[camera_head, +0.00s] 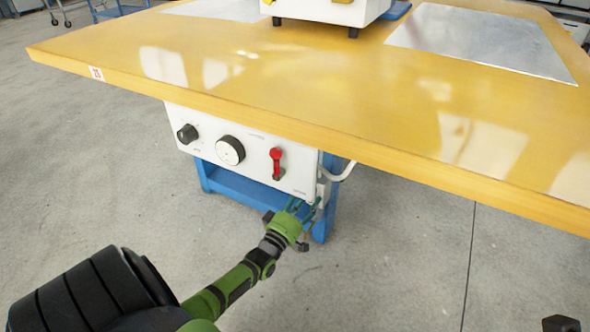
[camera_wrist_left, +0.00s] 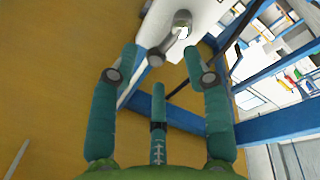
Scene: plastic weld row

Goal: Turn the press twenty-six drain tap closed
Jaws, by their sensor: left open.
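In the left wrist view a grey metal lever-like piece with rounded ends (camera_wrist_left: 172,38) sits against a white surface. It looks like the drain tap, and it lies tilted in the picture. My left gripper (camera_wrist_left: 161,55) is open, with its teal fingers on either side of the line to this piece. I cannot tell whether any finger touches it. In the head view my left gripper (camera_head: 306,208) is at the lower right corner of the white control panel (camera_head: 215,172), below the table edge. The tap is not made out there.
The panel carries a black knob (camera_head: 187,133), a round dial (camera_head: 230,150) and a red lever (camera_head: 276,163). The yellow tabletop (camera_head: 300,75) overhangs it. A white hose (camera_head: 341,172) and blue frame (camera_head: 238,186) are close to the gripper.

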